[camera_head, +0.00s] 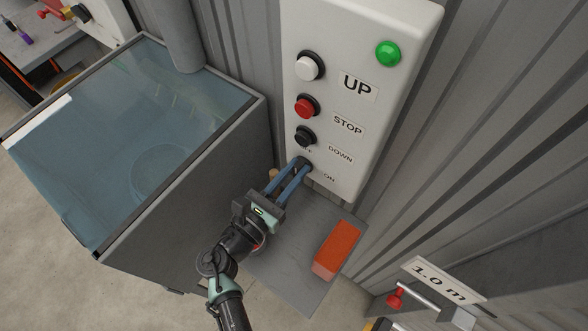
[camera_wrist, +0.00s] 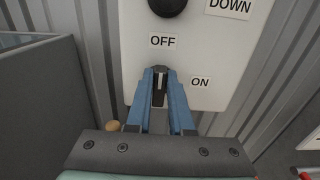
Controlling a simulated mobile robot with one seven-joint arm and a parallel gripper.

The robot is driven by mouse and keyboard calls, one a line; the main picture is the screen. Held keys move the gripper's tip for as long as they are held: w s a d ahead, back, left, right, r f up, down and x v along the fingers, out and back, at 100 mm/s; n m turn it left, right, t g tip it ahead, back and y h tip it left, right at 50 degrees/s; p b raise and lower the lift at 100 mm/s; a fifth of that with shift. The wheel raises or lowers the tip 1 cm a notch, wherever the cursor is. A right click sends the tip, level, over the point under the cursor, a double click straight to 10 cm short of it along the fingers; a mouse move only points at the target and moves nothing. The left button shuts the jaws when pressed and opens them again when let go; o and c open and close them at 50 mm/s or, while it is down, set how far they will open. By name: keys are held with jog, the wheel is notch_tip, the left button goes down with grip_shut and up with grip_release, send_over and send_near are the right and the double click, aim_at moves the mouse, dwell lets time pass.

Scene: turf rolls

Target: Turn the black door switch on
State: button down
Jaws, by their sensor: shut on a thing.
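The control box (camera_head: 330,150) is white and mounted on the corrugated wall. The black door switch (camera_wrist: 158,98) is at its lower end, below the OFF label (camera_wrist: 163,41) and left of the ON label (camera_wrist: 200,82). A pale mark on the switch points up, roughly toward OFF. My gripper (camera_head: 300,166) has its blue fingers around the switch, one on each side, shut on it. In the wrist view my gripper (camera_wrist: 159,76) hides the sides of the switch.
Above the switch are a black DOWN button (camera_head: 305,136), a red STOP button (camera_head: 306,106) and a white UP button (camera_head: 309,66). A green lamp (camera_head: 388,53) is at top right. A glass-topped tank (camera_head: 180,195) stands close on the left. An orange-red block (camera_head: 338,249) lies below.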

jog(key=shift+f, duration=0.1)
dwell(0.3)
jog(key=m+b, duration=0.5)
jog(key=m, duration=0.1)
jog(key=m+b, duration=0.6)
jog(key=d+f+m+b, duration=0.1)
jog(key=m+b, duration=0.4)
jog(key=m, duration=0.1)
jog(key=shift+s+f, duration=0.1)
jog(key=shift+s, duration=0.3)
jog(key=shift+b, duration=0.3)
jog(key=c, duration=0.8)
grip_release()
